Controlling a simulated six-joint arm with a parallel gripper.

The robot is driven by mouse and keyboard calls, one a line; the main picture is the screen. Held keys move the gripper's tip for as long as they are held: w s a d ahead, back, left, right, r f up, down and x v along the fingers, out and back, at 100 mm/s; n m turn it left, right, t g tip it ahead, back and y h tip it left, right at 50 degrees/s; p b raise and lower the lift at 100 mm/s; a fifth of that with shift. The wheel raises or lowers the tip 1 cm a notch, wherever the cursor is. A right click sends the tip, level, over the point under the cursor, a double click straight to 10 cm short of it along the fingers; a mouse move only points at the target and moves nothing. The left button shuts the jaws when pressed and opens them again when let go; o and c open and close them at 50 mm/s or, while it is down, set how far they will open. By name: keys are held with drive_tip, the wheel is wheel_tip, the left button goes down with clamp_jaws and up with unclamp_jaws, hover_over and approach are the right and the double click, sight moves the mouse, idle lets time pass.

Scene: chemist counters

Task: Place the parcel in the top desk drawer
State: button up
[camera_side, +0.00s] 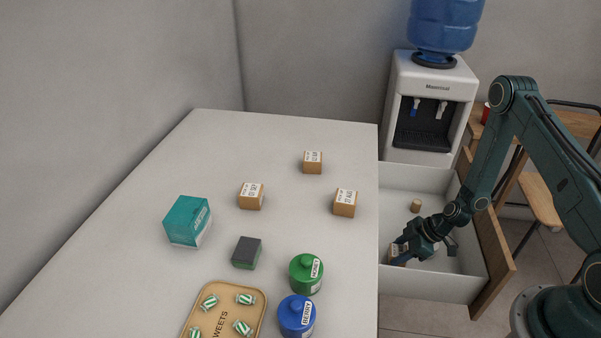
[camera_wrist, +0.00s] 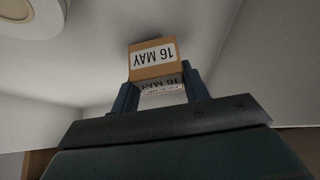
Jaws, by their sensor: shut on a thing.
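A small brown parcel (camera_wrist: 153,72) with a white label reading 16 MAY is between the two fingers of my gripper (camera_wrist: 162,92) in the wrist view. My gripper is shut on it. In the side view my gripper (camera_side: 402,243) reaches down inside the open desk drawer (camera_side: 440,285), and the parcel (camera_side: 396,258) shows low in it near the desk side. I cannot tell whether the parcel touches the drawer floor. The drawer is white inside with a wooden front, pulled out to the right of the desk.
A small tan round item (camera_side: 416,206) stands in the drawer. The white desk (camera_side: 290,225) holds several labelled boxes, a teal box (camera_side: 188,221), a grey-green block (camera_side: 246,252), green (camera_side: 306,273) and blue (camera_side: 296,316) jars, and a sweets tray (camera_side: 262,298). A water cooler (camera_side: 432,110) stands behind.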

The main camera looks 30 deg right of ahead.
sight(404, 251)
drive_tip(key=shift+f, duration=0.95)
drive_tip(key=shift+f, duration=0.15)
drive_tip(key=o, duration=1)
drive_tip(key=shift+r, duration=0.2)
drive_tip(key=shift+v, duration=3.75)
